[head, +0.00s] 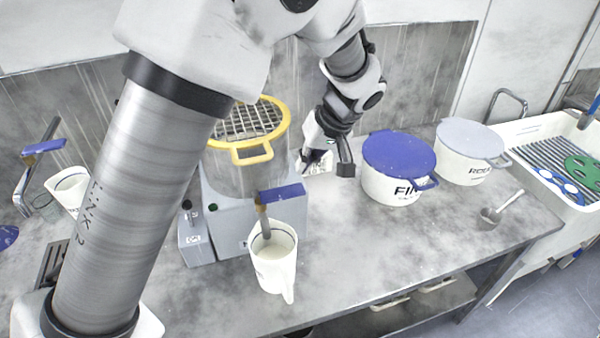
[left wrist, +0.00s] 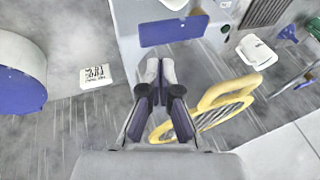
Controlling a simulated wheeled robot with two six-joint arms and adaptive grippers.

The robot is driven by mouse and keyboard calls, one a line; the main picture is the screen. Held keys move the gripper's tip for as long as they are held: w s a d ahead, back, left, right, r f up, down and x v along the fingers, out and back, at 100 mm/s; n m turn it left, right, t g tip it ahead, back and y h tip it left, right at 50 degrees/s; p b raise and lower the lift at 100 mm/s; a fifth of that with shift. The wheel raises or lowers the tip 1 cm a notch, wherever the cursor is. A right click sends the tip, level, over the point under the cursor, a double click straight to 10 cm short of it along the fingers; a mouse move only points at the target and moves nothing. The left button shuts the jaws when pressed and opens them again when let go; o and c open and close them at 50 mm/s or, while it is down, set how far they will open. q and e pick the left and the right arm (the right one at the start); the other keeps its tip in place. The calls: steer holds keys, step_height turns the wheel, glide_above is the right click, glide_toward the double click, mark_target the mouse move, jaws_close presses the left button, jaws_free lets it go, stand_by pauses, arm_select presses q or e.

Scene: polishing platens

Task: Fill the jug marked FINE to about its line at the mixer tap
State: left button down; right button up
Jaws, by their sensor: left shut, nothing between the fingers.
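A white jug (head: 273,262) stands upright under the mixer tap, its handle towards me. Pale liquid shows inside, close to a dark line near the rim; a brownish-grey strip, spout or stream, reaches down into it. No FINE mark is readable on it. The tap's blue lever (head: 280,193) is above; it also shows in the left wrist view (left wrist: 168,32). The mixer (head: 232,225) has a yellow guard (head: 252,135). My left gripper (head: 310,160) is shut and empty beside the mixer's right side; its fingertips (left wrist: 160,70) point towards the lever. My right gripper is out of view.
A blue-lidded tub (head: 398,165) marked FIN… and a grey-lidded tub (head: 468,150) stand right of the mixer. A second white jug (head: 70,187) is at the left by another blue-levered tap (head: 40,148). A small scoop (head: 492,215) lies right. The bench front between is clear.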

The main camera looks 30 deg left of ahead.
arm_select(q)
steer(key=b+v, duration=0.1)
steer(key=v, duration=0.6)
steer(key=shift+s+a+r, duration=0.2)
steer(key=shift+s+r, duration=0.1)
steer(key=shift+s, duration=0.2)
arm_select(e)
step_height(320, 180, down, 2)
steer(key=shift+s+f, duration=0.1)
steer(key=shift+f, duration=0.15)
